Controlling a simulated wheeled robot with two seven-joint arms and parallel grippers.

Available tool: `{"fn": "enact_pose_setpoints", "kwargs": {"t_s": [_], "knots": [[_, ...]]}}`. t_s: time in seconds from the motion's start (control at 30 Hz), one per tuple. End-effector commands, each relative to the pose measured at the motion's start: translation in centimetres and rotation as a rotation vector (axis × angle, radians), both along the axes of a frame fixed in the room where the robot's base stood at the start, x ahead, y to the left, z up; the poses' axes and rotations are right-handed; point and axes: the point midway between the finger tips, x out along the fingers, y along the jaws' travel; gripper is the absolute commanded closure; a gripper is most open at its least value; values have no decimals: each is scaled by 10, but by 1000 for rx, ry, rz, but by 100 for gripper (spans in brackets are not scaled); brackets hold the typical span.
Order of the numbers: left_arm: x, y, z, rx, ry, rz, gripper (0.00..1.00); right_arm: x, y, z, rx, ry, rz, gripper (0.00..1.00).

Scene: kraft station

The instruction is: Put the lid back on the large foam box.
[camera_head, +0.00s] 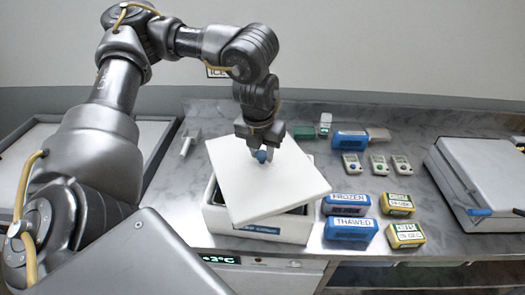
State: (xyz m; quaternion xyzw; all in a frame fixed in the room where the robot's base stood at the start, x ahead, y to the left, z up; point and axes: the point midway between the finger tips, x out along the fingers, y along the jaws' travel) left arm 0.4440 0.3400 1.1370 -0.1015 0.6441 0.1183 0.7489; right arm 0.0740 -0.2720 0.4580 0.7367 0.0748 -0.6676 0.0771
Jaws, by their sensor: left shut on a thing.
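The white lid (265,185) is a flat square slab, held over the large foam box (262,228). It sits turned relative to the box, and its corners reach past the box's rim. A dark strip of the box's opening shows under the lid at the right and left. I cannot tell whether the lid touches the rim. My left gripper (261,150) points down at the lid and is shut on its blue knob (261,156). My right gripper is not in view.
Blue packs marked frozen (346,205) and thawed (350,230) and yellow-green packs (405,235) stand right of the box. Several small meters (377,164) lie behind them. A grey lidded case (485,180) is at the far right. Bare marble counter (440,235) lies between.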

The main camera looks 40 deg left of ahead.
Motion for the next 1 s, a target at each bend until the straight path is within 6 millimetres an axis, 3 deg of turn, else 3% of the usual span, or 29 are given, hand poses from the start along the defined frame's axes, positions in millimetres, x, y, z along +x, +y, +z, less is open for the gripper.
{"fn": "enact_pose_setpoints", "kwargs": {"t_s": [0.1,0.33,1.0], "knots": [[0,0,-17,0,-1,1,100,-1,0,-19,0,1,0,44],[0,0,-32,0,1,1,100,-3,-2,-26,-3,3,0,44],[0,0,-34,0,0,1,100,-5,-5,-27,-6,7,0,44]]}}
